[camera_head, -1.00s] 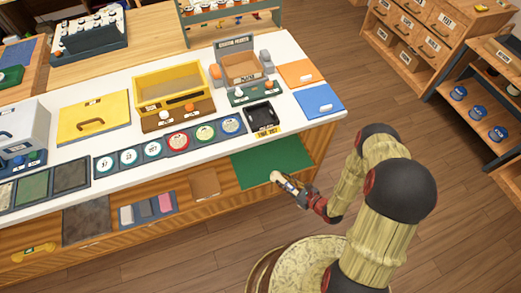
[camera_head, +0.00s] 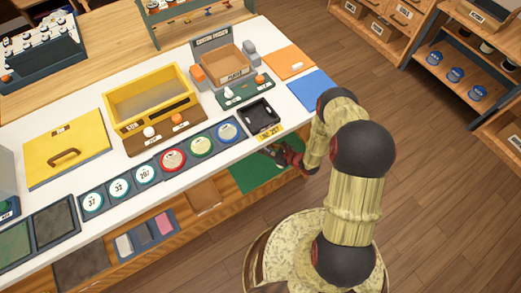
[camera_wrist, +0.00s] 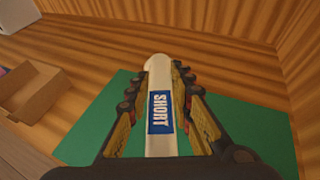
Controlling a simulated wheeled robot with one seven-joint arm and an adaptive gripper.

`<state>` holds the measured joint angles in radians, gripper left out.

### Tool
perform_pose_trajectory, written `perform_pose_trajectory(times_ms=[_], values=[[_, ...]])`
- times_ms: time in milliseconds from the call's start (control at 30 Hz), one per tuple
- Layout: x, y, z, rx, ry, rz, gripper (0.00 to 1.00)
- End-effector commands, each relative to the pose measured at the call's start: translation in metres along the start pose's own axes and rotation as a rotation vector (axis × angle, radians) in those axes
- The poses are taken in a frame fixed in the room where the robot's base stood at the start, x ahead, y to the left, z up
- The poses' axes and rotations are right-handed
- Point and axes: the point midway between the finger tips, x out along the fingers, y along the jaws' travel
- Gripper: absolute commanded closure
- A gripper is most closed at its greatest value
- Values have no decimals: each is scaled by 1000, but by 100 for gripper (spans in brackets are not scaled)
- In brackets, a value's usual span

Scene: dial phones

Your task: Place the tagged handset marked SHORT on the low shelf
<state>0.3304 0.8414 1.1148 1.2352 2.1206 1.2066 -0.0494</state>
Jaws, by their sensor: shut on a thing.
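The white handset (camera_wrist: 158,145) with a blue SHORT label lies lengthwise between the jaws of my gripper (camera_wrist: 160,88) in the wrist view. My gripper is shut on it. The low shelf (camera_wrist: 125,58) has striped wood and a green mat (camera_wrist: 258,125) beneath the handset; I cannot tell whether the handset touches the mat. In the head view my gripper (camera_head: 279,152) reaches in under the counter's front edge, above the green mat (camera_head: 250,183). The counter hides most of the handset there.
The white counter top (camera_head: 100,178) overhangs the shelf. An open cardboard box (camera_wrist: 38,92) stands left of the mat. A wooden wall (camera_wrist: 300,70) closes the shelf's right side. A black tray (camera_head: 259,115) sits above, near the counter edge. Floor at right is clear.

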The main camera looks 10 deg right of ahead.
Motion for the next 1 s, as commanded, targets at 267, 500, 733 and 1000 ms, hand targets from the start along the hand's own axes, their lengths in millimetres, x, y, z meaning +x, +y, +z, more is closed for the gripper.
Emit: perform_pose_trajectory(times_ms=[267,500,733,1000], values=[[32,-22,-32,2,2,2,100],[43,-31,-41,1,2,2,100],[55,-31,-69,2,2,2,100],[54,-32,-68,2,2,1,100]])
